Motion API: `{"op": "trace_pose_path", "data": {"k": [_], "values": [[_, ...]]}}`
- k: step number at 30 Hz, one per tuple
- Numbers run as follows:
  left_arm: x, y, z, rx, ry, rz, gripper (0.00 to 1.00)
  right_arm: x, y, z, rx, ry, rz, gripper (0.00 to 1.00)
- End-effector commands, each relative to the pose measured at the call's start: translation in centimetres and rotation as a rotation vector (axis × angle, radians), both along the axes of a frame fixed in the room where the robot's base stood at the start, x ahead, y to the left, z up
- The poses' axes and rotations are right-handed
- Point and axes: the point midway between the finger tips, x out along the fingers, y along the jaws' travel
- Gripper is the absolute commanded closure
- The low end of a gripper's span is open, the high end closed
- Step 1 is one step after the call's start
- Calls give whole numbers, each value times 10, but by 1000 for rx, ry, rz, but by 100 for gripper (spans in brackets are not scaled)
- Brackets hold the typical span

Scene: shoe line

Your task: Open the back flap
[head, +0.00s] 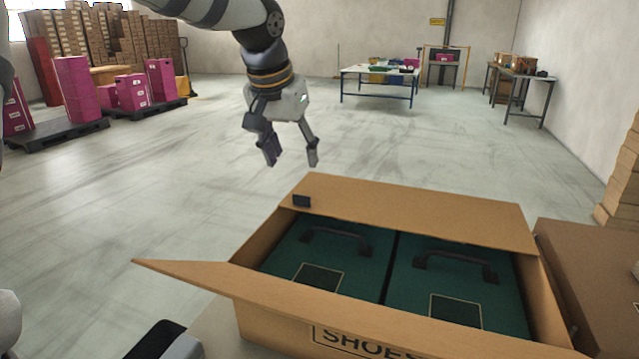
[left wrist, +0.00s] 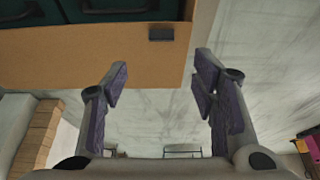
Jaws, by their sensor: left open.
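An open cardboard box marked SHOES (head: 280,318) stands at the front right in the head view. Its back flap (head: 420,218) lies across the rear of the opening, over the far ends of two green cases (head: 335,262). A small black tab (head: 301,201) sits at the flap's left corner. The left wrist view shows the flap (left wrist: 80,58) and its tab (left wrist: 162,33) beyond the fingers. My left gripper (head: 290,164) is open and empty, above and behind the box's back left corner, apart from the flap.
Another flap (head: 185,275) sticks out to the left of the box. A brown box (head: 592,262) stands close on the right, with stacked cartons (head: 622,185) behind. The floor behind the box is clear up to a distant table (head: 380,70). Pink boxes (head: 75,90) stand on pallets far left.

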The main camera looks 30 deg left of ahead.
Motion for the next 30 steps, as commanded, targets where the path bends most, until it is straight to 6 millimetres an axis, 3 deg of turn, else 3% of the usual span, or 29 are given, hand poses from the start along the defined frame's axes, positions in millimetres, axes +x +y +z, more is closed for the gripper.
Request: {"op": "trace_pose_path", "data": {"k": [6,12,23,26,30], "values": [[20,5,-54,-1,7,-1,47,-1,0,-1,0,4,0,72],[35,8,-91,0,6,-1,47,-3,0,-3,0,11,0,72],[40,10,-100,0,0,-1,47,-4,0,-4,0,16,0,72],[40,10,-100,0,0,-1,63,-4,0,-4,0,15,0,72],[40,10,-100,0,0,-1,94,-4,0,-4,0,16,0,72]]}}
